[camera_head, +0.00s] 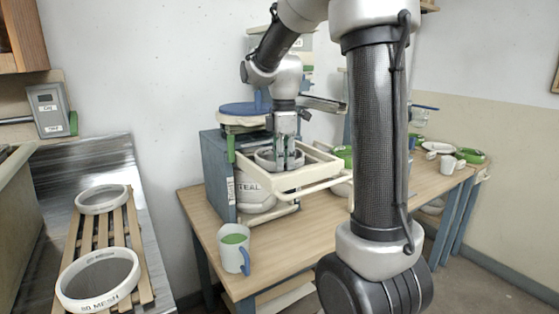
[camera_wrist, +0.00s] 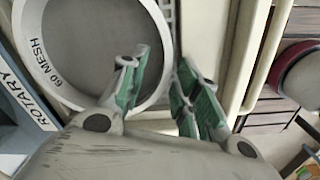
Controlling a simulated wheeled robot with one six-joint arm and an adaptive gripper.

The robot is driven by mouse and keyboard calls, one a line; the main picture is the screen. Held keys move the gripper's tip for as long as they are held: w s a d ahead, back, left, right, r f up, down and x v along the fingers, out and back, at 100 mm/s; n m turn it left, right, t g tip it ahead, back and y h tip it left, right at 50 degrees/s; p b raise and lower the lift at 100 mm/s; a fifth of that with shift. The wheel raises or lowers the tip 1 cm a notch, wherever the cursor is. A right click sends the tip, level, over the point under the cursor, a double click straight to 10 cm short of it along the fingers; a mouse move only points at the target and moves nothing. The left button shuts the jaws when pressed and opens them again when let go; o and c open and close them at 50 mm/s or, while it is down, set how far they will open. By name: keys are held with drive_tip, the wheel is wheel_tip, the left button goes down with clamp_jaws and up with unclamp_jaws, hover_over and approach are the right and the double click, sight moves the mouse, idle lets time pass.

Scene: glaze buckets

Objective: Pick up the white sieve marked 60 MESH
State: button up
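The white sieve marked 60 MESH (camera_wrist: 33,45) shows at the upper left of the wrist view, with grey mesh inside its ring. In the head view this sieve (camera_head: 264,156) sits in a cream tray-like frame (camera_head: 312,176) on the table, partly hidden by my gripper (camera_head: 288,160). In the wrist view my gripper (camera_wrist: 160,68) is open, with green-padded fingers apart. One finger is over the inside of the ring and the other is outside it, with the rim's right side between them. I cannot tell whether they touch it.
Two other white sieves, one in front (camera_head: 98,292) and one behind (camera_head: 102,199), lie on a wooden slatted rack at left. A blue-grey cabinet (camera_head: 216,178) is beside the frame. A bucket marked TEAL (camera_head: 250,193) is below.

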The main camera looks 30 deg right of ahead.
clamp_jaws()
